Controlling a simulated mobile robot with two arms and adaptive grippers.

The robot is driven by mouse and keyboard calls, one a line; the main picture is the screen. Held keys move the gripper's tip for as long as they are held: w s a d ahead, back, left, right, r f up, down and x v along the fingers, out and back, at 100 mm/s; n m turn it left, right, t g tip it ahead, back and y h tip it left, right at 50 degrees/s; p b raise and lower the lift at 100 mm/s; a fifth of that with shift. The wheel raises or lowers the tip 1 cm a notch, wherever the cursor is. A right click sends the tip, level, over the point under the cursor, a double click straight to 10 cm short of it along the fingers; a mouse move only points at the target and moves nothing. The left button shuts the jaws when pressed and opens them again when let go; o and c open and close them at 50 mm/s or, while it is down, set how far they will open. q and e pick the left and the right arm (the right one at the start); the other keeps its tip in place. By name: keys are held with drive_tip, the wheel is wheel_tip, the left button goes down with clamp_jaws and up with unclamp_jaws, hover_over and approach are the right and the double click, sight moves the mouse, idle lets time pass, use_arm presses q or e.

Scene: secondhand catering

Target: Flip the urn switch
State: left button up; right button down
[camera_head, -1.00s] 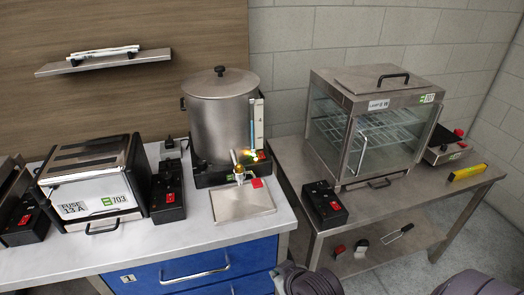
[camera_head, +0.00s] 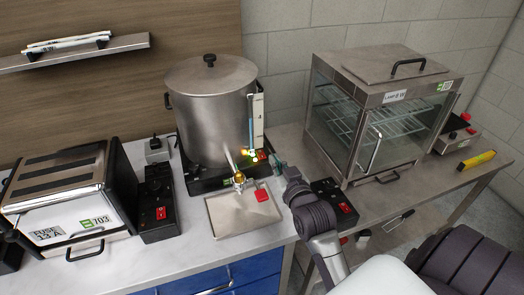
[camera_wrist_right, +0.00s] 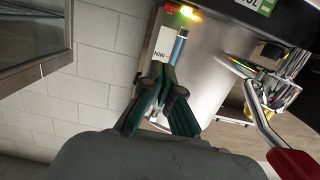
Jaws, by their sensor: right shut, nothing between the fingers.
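The steel urn (camera_head: 210,110) stands on a dark base at the back of the white counter. A small red switch (camera_head: 263,155) sits at its lower right front, beside a glowing yellow lamp (camera_head: 246,153). My right gripper (camera_head: 280,165) is just right of the switch, with a visible gap. In the right wrist view the gripper (camera_wrist_right: 160,75) is shut and empty. That view shows the urn (camera_wrist_right: 215,65) upside down, with the glowing lamp (camera_wrist_right: 187,11) beyond the fingertips. My left gripper is out of view.
The tap's red lever (camera_head: 262,195) hangs over a drip tray (camera_head: 225,220) in front of the urn. A toaster (camera_head: 70,195) and black switch box (camera_head: 158,205) stand left. A glass cabinet (camera_head: 385,110) stands right. My forearm partly covers another black switch box (camera_head: 338,200).

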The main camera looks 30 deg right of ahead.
drive_tip(key=p, duration=0.3)
hover_over(262, 157)
drive_tip(key=shift+s+f, duration=0.15)
drive_tip(key=shift+f, duration=0.4)
drive_tip(key=f, duration=0.3)
drive_tip(key=shift+w+d, duration=0.1)
drive_tip(key=shift+w, duration=0.1)
drive_tip(key=shift+f, duration=0.6)
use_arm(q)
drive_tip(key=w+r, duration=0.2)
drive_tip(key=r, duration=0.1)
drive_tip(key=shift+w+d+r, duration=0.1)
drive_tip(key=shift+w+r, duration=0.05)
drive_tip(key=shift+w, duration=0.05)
use_arm(e)
drive_tip(key=shift+f, duration=0.15)
